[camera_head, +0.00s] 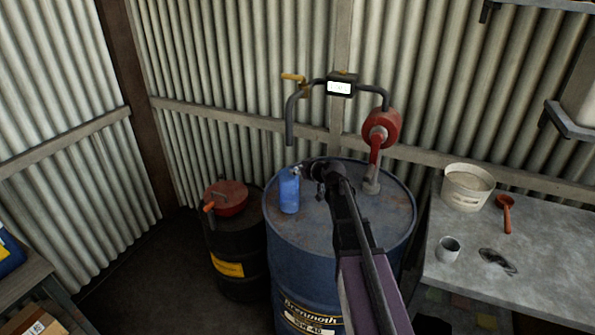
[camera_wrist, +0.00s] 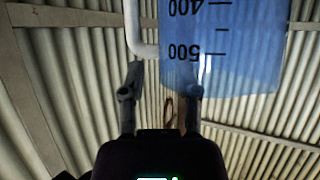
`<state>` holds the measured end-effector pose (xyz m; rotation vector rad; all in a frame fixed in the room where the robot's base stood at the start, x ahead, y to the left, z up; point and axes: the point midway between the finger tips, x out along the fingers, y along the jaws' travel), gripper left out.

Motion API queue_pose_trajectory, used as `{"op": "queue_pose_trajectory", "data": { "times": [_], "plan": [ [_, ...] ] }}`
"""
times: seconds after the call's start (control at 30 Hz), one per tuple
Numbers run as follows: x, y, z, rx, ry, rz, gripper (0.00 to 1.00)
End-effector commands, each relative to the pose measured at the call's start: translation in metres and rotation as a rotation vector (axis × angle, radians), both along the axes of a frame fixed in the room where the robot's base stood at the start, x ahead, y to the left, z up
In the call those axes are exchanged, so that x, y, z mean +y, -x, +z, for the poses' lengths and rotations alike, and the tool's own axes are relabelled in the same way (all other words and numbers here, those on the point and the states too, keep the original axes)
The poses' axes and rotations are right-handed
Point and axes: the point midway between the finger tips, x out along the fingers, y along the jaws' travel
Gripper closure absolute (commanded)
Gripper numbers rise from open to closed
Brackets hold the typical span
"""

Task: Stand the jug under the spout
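The jug (camera_head: 289,193) is blue and see-through, with measuring marks, and looks upright on the blue drum's top near its left rim. In the wrist view the jug (camera_wrist: 235,45) appears upside down at upper right, with a pale handle (camera_wrist: 145,48). The spout (camera_head: 290,122) is a dark, down-bent pipe; its mouth shows directly above the jug in the head view, with a gap between. My gripper (camera_wrist: 165,80) has its fingers apart near the handle's top, with nothing visibly gripped. In the head view my gripper (camera_head: 306,170) is just right of the jug, its fingertips hard to make out.
The blue drum (camera_head: 395,215) carries a red pump (camera_head: 381,127) and a display meter (camera_head: 340,84). A black drum with a red can (camera_head: 228,197) stands left.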

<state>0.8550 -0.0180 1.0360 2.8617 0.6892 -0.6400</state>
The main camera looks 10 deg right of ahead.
Motion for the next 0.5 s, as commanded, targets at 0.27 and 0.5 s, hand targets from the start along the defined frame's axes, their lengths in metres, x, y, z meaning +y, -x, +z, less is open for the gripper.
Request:
{"op": "queue_pose_trajectory", "data": {
  "times": [0.27,0.5],
  "plan": [
    [-0.0007,0.0000,0.0002,0.000,0.000,-0.001,0.56],
    [-0.0015,0.0020,0.0053,0.000,0.000,-0.001,0.56]
  ]
}}
